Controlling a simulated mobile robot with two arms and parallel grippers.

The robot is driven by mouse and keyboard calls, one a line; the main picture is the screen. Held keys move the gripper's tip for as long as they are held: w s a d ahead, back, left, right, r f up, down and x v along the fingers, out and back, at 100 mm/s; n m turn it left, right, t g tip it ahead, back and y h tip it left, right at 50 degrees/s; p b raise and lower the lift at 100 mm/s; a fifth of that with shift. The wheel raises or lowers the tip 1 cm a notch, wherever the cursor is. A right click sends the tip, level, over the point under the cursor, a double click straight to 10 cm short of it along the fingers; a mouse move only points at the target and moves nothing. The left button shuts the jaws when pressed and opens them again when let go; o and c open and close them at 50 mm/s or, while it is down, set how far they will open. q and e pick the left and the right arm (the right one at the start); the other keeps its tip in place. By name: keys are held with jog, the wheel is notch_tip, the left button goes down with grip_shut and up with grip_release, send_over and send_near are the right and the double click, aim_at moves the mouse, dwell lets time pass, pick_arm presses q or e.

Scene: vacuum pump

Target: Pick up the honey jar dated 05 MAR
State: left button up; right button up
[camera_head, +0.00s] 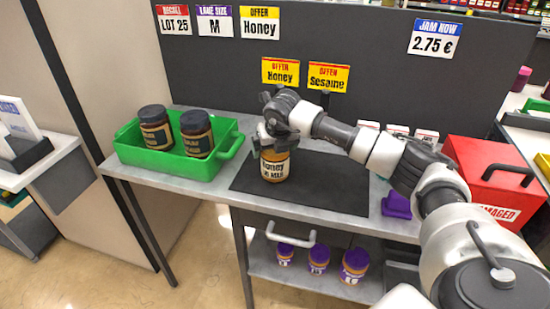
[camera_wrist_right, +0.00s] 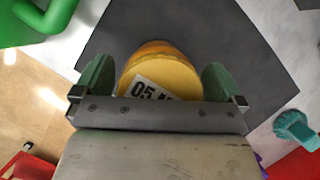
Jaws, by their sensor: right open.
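The honey jar (camera_head: 274,165) stands upright on the black mat (camera_head: 325,180) on the table, its label reading "Honey". In the right wrist view the jar (camera_wrist_right: 162,70) shows a yellow lid with a white date sticker (camera_wrist_right: 152,90) that begins "05"; the rest is partly hidden by my gripper. My right gripper (camera_head: 274,140) is over the top of the jar. In the right wrist view the fingers of this gripper (camera_wrist_right: 158,82) are open on either side of the lid, with the jar between them. My left gripper is not in view.
A green crate (camera_head: 228,157) with two dark-lidded jars (camera_head: 155,128) stands at the left of the table. A red box (camera_head: 490,165) and a purple object (camera_head: 397,205) are at the right. Several purple-lidded jars (camera_head: 319,257) stand on the shelf below. A dark panel (camera_head: 380,75) rises behind.

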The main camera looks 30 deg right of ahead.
jog(key=shift+c, duration=0.3)
jog(key=c, duration=1)
jog(key=shift+r, duration=0.1)
jog(key=shift+r, duration=0.1)
